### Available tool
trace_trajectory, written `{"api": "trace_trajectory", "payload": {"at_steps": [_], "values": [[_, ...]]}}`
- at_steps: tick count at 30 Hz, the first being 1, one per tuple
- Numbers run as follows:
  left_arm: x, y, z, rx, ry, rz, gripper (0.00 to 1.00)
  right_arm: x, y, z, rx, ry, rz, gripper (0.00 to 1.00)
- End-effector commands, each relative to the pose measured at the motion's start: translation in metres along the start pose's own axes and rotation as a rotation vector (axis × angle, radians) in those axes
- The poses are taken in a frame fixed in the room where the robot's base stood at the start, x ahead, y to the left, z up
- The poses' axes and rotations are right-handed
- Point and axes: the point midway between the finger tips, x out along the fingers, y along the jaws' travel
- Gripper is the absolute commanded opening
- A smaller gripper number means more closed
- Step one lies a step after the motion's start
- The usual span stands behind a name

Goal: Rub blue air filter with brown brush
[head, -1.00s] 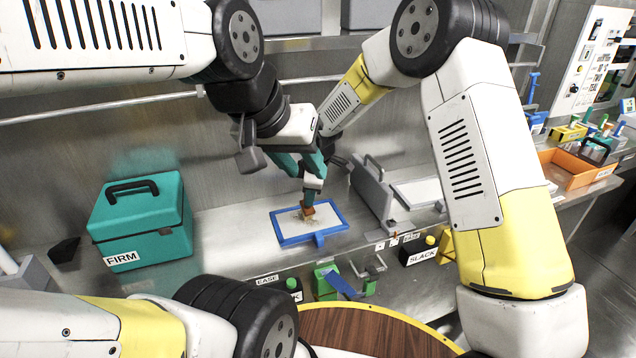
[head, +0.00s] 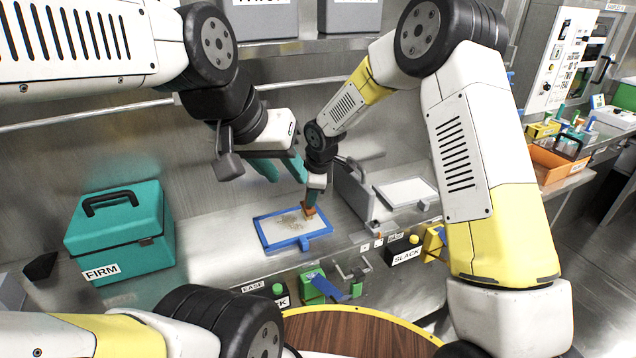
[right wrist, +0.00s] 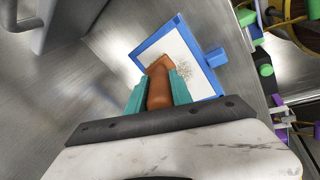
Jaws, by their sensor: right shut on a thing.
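The blue air filter (head: 303,242), a blue frame around a pale panel with brown specks, lies flat on the steel counter. It also shows in the right wrist view (right wrist: 212,57). My right gripper (head: 313,193) is shut on the brown brush (head: 309,210). The brush head is at the filter's upper right part, seemingly touching the panel; exact contact is hard to tell. In the right wrist view the brush handle (right wrist: 158,92) sits between the teal fingers. My left gripper (head: 280,169) hangs empty above and left of the brush, its teal fingers apart.
A teal box (head: 118,232) labelled FIRM stands left of the filter. An orange bin (head: 556,163) is far right.

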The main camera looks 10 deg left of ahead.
Motion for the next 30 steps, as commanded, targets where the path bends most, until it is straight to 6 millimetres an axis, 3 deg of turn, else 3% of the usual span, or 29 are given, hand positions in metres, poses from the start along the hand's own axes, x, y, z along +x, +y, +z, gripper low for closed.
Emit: {"api": "trace_trajectory", "payload": {"at_steps": [8,30], "values": [[0.0,0.0,0.0,0.0,0.0,0.0,0.36,-0.002,-0.009,-0.001,0.0,0.0,0.001,0.0],[0.0,0.0,0.0,0.0,0.0,0.0,0.36,-0.001,-0.03,-0.045,-0.003,-0.001,-0.003,0.0]]}}
